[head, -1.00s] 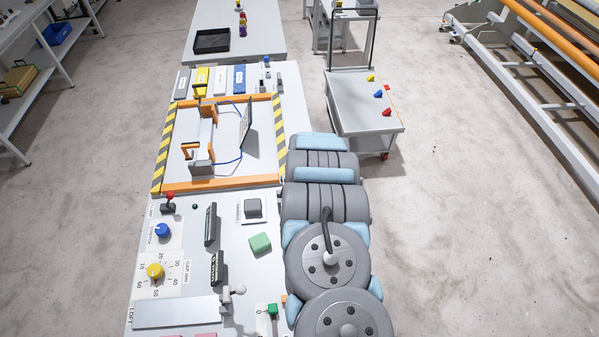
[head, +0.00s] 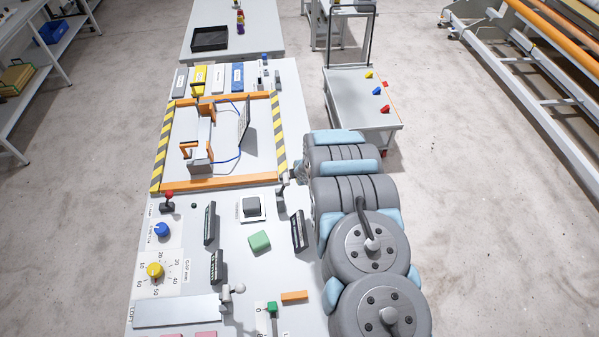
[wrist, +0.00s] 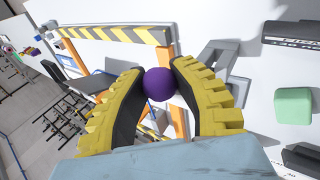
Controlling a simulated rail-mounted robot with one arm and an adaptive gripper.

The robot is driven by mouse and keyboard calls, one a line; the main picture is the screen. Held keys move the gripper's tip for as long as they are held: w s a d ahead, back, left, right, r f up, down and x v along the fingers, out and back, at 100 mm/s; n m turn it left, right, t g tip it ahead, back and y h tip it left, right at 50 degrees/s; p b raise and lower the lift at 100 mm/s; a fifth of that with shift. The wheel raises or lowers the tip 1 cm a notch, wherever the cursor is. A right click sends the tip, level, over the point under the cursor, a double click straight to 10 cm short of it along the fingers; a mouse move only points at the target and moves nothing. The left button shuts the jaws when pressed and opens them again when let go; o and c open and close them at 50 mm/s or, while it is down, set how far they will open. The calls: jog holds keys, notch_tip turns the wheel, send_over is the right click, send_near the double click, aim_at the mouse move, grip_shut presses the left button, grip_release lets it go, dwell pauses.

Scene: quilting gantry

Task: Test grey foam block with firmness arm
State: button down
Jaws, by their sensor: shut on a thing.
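A dark grey block (head: 252,207) sits on a labelled white pad on the table. My gripper (wrist: 158,76), with yellow ribbed fingers, is shut on a purple ball knob (wrist: 158,87) in the wrist view. Grey bracket-like parts (wrist: 218,62) show just right of the knob; how they join it cannot be told. In the head view a small grey post (head: 281,195) stands right of the grey block, beside my arm. My fingers and the knob are not clearly visible there. Whether anything presses on the block cannot be told.
A green block (head: 259,241) lies in front of the grey one and also shows in the wrist view (wrist: 293,106). Dark display units (head: 210,223) (head: 298,230) stand on either side. An orange frame (head: 215,184) with striped edges lies behind. A trolley (head: 362,105) stands at right.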

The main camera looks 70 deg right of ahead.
jog(key=shift+s+f, duration=0.1)
jog(key=shift+s, duration=0.1)
dwell(0.3)
jog(key=c, duration=0.7)
grip_release()
jog(key=shift+s, duration=0.2)
jog(key=shift+c, duration=0.2)
jog(key=shift+w, duration=0.15)
jog(key=shift+w, duration=0.15)
jog(key=shift+w, duration=0.15)
jog(key=shift+w+a+r+g+b, duration=0.15)
jog(key=shift+w+r+g+b, duration=0.05)
jog(key=shift+r+g+b, duration=0.1)
jog(key=shift+w+a+h, duration=0.1)
jog(key=shift+w+h, duration=0.05)
jog(key=shift+h, duration=0.15)
